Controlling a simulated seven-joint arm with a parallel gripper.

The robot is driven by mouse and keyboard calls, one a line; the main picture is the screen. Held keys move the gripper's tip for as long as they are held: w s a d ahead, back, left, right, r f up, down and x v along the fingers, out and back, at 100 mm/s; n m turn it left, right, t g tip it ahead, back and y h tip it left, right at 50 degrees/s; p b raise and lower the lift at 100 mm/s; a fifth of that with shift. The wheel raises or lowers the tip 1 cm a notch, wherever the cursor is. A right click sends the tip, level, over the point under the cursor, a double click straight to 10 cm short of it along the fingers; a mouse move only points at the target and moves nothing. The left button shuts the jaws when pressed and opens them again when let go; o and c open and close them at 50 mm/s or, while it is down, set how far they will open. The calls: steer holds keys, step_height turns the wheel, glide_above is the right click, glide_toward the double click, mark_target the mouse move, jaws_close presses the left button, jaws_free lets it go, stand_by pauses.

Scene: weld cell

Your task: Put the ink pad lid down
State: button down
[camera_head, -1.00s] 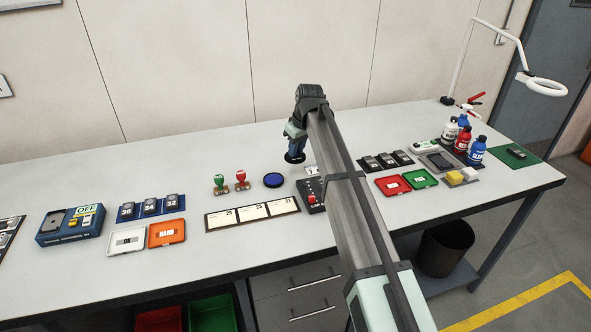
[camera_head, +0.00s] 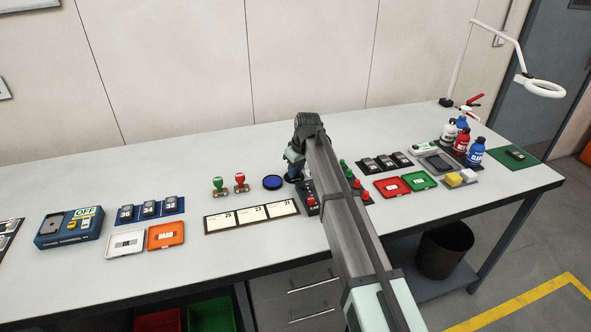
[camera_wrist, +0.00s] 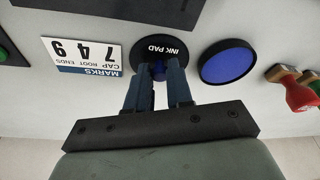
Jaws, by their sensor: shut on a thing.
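My gripper (camera_wrist: 159,80) is shut on the small blue knob of the ink pad lid (camera_wrist: 158,46), a black disc with "INK PAD" on it. In the wrist view the lid lies flat, between the open ink pad and a white marks card (camera_wrist: 85,55). I cannot tell whether it touches the table. The ink pad (camera_wrist: 228,62), a round blue pad in a dark rim, sits just beside the lid; it also shows in the head view (camera_head: 272,182). In the head view my gripper (camera_head: 293,172) is low behind my arm, and the lid is mostly hidden.
A green stamp (camera_head: 219,186) and a red stamp (camera_head: 241,183) stand left of the ink pad. A strip of three cards (camera_head: 252,216) lies in front. A dark box with red buttons (camera_head: 311,203) is partly hidden by my arm. The table behind the pad is clear.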

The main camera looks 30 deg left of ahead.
steer(key=c, duration=1)
jaws_free()
steer(key=shift+f, duration=0.1)
steer(key=v, duration=1.2)
